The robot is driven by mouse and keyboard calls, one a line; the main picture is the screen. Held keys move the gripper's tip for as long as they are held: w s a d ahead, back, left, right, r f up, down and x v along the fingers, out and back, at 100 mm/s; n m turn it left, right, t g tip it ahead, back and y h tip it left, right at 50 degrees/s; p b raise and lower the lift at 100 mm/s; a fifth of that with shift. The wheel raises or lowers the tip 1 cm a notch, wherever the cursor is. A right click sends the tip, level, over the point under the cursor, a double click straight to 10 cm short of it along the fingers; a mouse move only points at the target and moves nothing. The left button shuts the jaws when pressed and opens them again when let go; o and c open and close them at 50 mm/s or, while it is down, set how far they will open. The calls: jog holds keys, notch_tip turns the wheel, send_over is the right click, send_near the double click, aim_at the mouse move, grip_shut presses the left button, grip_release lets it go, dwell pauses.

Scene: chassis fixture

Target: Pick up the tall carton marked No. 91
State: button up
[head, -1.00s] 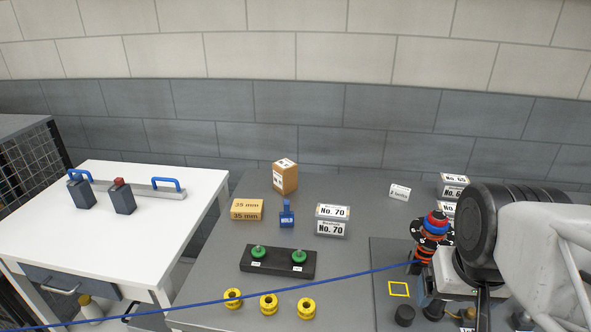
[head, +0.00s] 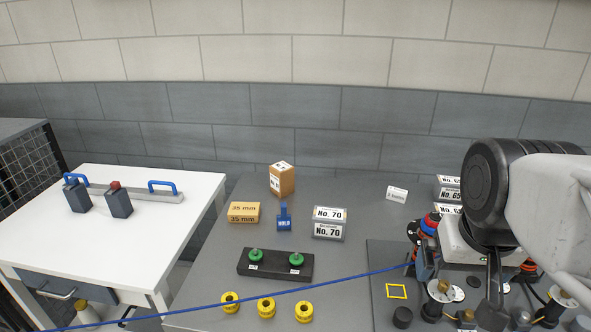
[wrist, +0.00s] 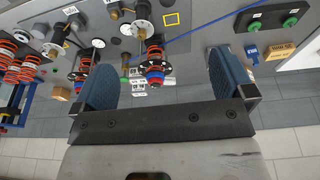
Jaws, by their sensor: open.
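A tall orange-brown carton (head: 281,180) stands upright at the back of the grey table in the head view, near the wall. It has white labels, but its number is too small to read, so I cannot confirm No. 91. My gripper (wrist: 165,52) is open in the wrist view, with nothing between its two blue-grey fingers. It is over the right part of the table, well to the right of the carton and apart from it. In the head view my arm hides part of the gripper.
A 35 mm box (head: 244,213), a blue tagged item (head: 284,217) and No. 70 boxes (head: 328,231) stand in front of the carton. A blue cable (head: 340,277) crosses the front. Red-and-black spring parts (wrist: 155,62) stand below my gripper.

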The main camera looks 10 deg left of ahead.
jog(key=w+a+r+t+h, duration=0.1)
jog(key=w+r+t, duration=0.1)
jog(key=w, duration=0.8)
jog(key=w+r+t, duration=0.2)
jog(key=w, duration=0.7)
jog(key=w+a+r+n+t+y, duration=0.1)
jog(key=w+a+t, duration=0.15)
jog(key=w, duration=0.55)
jog(key=w+a+r+n+t+y, duration=0.15)
jog(key=w+a, duration=0.25)
jog(key=w, duration=0.4)
jog(key=n+y, duration=0.7)
jog(key=y, duration=0.3)
send_over(287, 171)
jog(key=f+v, duration=0.1)
jog(key=v, duration=0.4)
notch_tip(287, 171, down, 7)
jog(key=shift+t, duration=0.3)
notch_tip(287, 171, down, 19)
jog(key=shift+w+a, duration=0.1)
jog(key=shift+w, duration=0.1)
jog(key=shift+w+a, duration=0.1)
jog(key=shift+x, duration=1.2)
jog(key=shift+a, duration=0.15)
